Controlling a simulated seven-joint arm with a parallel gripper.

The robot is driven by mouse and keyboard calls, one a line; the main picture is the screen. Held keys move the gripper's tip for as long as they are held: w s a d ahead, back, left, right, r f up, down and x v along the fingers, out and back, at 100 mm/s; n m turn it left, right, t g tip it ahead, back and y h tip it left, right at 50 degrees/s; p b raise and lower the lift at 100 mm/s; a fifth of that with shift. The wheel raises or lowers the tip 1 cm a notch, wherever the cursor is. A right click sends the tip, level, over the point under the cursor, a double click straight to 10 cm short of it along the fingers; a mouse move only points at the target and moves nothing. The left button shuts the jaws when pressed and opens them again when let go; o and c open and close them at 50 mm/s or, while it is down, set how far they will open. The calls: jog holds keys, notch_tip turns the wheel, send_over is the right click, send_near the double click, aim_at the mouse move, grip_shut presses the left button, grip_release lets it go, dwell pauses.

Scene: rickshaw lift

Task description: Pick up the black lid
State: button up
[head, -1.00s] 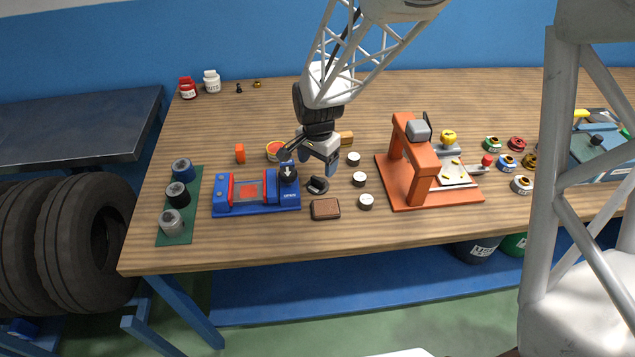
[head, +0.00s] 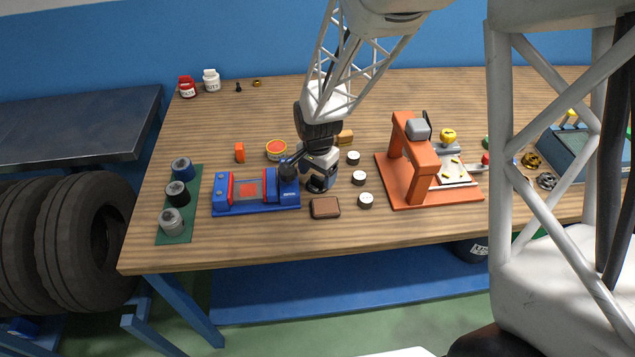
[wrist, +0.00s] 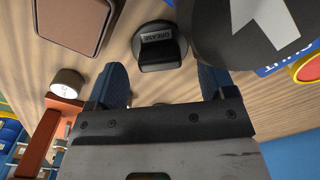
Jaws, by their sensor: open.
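The black lid (head: 316,186) is a small round disc with a raised grip bar, lying on the wooden table between the blue vise and the brown block. In the wrist view the lid (wrist: 160,52) shows near the top centre, with "GREASE" lettered on its bar. My gripper (wrist: 164,82) is open and empty, its two blue fingers apart. In that view the lid appears just past the gap between the fingertips. In the head view my gripper (head: 318,178) is low over the lid and partly covers it. I cannot tell whether a finger touches it.
The blue vise (head: 256,204) with its black arrow-marked knob (wrist: 240,30) stands close on one side. A brown block (head: 325,207) and several white-topped round pieces (head: 359,178) lie nearby. An orange press (head: 422,185) stands to the right. The front table edge is clear.

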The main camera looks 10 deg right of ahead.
jog(key=shift+f, duration=0.95)
jog(key=c, duration=1)
jog(key=shift+r, duration=0.1)
jog(key=shift+r, duration=0.8)
notch_tip(320, 180, up, 2)
jog(key=s+d, duration=0.1)
jog(key=s, duration=0.9)
jog(key=s+d+r, duration=0.1)
jog(key=s, duration=0.4)
jog(key=shift+s+d+r, duration=0.1)
jog(key=shift+s+d, duration=0.25)
jog(key=shift+s, duration=0.05)
